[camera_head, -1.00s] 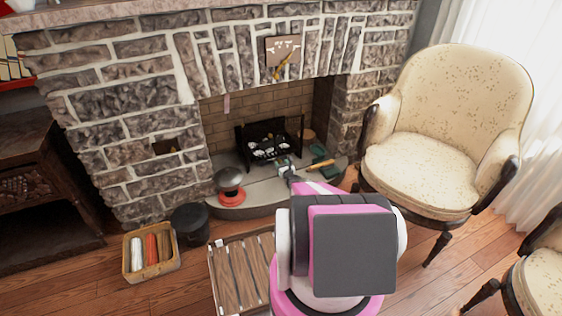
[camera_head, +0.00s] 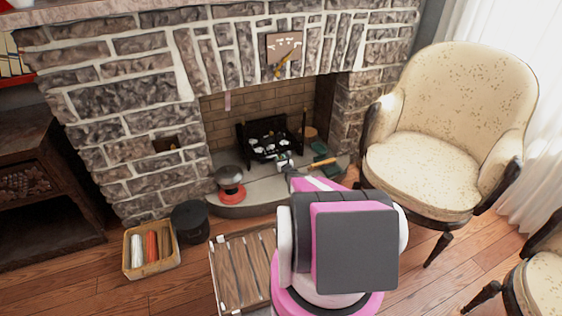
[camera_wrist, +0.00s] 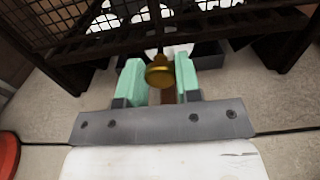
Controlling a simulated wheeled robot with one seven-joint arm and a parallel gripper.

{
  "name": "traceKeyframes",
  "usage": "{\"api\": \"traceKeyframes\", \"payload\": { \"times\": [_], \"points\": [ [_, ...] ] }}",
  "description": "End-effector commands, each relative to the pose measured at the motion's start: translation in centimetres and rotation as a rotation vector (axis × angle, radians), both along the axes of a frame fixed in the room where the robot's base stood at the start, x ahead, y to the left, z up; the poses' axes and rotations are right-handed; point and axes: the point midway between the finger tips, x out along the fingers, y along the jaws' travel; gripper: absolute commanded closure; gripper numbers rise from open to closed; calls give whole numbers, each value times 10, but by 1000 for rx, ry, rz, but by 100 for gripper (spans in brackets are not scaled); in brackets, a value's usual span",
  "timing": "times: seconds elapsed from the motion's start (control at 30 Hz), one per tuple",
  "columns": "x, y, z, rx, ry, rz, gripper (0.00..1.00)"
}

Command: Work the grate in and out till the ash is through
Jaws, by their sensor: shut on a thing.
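The black fire grate (camera_head: 270,151) stands in the fireplace with pale lumps in it. In the wrist view its dark mesh and bars (camera_wrist: 120,42) fill the top, with white lumps (camera_wrist: 168,48) behind. A brass knob (camera_wrist: 159,74) sits between the green fingertips of my gripper (camera_wrist: 158,84), which is shut on it. In the head view my gripper (camera_head: 284,162) is at the grate's front, small and partly hidden by my arm. A dark tray-like part (camera_wrist: 211,54) shows under the bars. How much ash has fallen through cannot be seen.
A grey-domed thing on a red base (camera_head: 230,185) stands on the hearth at left. A wooden-handled brush (camera_head: 322,163) and green pieces lie at right. A black bucket (camera_head: 190,222), a basket (camera_head: 150,250) and a slatted table (camera_head: 243,270) are nearer. An armchair (camera_head: 440,150) stands right.

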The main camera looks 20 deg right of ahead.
Motion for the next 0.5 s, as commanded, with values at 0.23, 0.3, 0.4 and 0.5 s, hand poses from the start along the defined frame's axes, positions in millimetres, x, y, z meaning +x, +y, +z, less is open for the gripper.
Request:
{"api": "traceKeyframes", "payload": {
  "times": [0.23, 0.3, 0.4, 0.5],
  "points": [
    [33, 2, -1, -1, 0, 1, 100],
    [33, 2, -1, -1, 0, 1, 100],
    [33, 2, -1, -1, 0, 1, 100],
    [34, 2, 0, -1, 0, 1, 49]
  ]
}}
